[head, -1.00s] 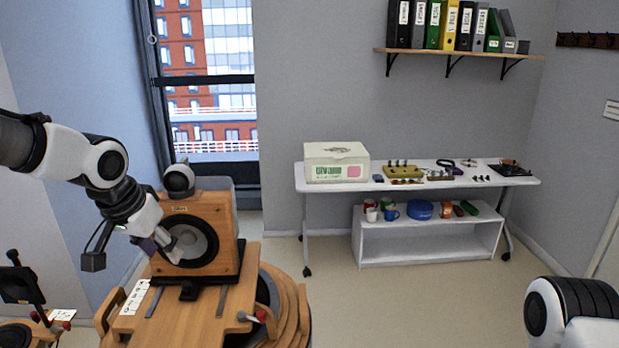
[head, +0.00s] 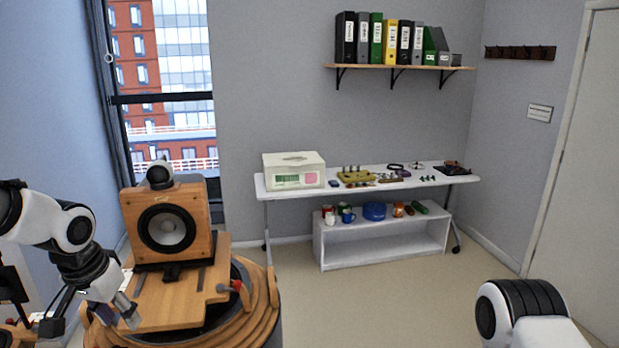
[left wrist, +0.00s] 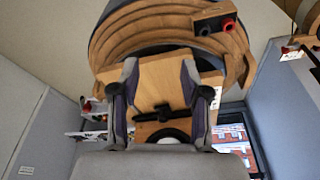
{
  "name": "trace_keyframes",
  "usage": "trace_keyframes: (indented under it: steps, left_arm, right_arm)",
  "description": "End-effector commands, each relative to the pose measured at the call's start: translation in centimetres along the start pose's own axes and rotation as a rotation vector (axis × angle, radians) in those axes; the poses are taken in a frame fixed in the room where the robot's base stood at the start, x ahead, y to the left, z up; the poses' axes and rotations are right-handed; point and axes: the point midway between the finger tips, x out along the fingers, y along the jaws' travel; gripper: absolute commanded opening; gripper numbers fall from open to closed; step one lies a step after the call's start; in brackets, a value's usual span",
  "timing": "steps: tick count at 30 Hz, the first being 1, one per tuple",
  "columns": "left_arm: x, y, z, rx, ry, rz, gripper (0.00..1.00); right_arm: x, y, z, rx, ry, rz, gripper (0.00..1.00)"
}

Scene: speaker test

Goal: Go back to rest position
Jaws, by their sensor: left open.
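The wooden speaker (head: 192,222), with a grey cone in a black ring, stands upright on the wooden board (head: 180,303) of the round stand. My left gripper (head: 130,313) is open at the front left of the board, below and apart from the speaker. In the left wrist view my left gripper (left wrist: 158,72) shows its two fingers spread with nothing held between them. The board (left wrist: 158,85) and the dark edge of the speaker's cone (left wrist: 168,133) appear beyond them. Part of my right arm shows at the bottom right of the head view; its gripper is out of view.
A white table (head: 350,187) with a green-labelled box (head: 293,170) and small parts stands against the back wall. A low shelf (head: 385,246) below holds mugs and a blue round container (head: 374,211). Binders fill a wall shelf (head: 400,66). The floor (head: 385,300) between is clear.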

Motion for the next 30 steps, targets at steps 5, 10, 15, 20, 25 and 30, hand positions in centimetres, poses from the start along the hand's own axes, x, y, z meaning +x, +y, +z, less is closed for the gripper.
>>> trace_keyframes:
  steps: [5, 10, 15, 20, 25, 30]
  left_arm:
    - [6.5, 0.7, 3.1, 0.017, -0.139, -0.006, 0.46]
    - [14.0, 2.2, 8.4, 0.031, -0.317, 0.002, 0.46]
    - [24.3, 5.4, 17.9, 0.035, -0.523, 0.039, 0.46]
    - [31.8, 8.9, 27.9, 0.010, -0.647, 0.081, 0.46]
    - [36.5, 12.0, 37.4, -0.044, -0.681, 0.093, 0.46]
    - [37.8, 12.8, 39.5, -0.104, -0.510, 0.048, 0.46]
  right_arm:
    - [1.4, 0.0, 0.0, 0.000, -0.001, 0.000, 0.40]
    - [2.9, 0.0, 0.0, 0.000, -0.001, 0.000, 0.40]
    - [5.3, 0.0, 0.0, 0.000, -0.001, 0.000, 0.40]
    - [7.2, 0.1, 0.0, 0.000, -0.001, 0.000, 0.40]
    - [9.0, 0.1, 0.0, 0.000, -0.001, 0.000, 0.40]
    - [9.1, 0.1, 0.1, 0.000, -0.001, 0.000, 0.40]
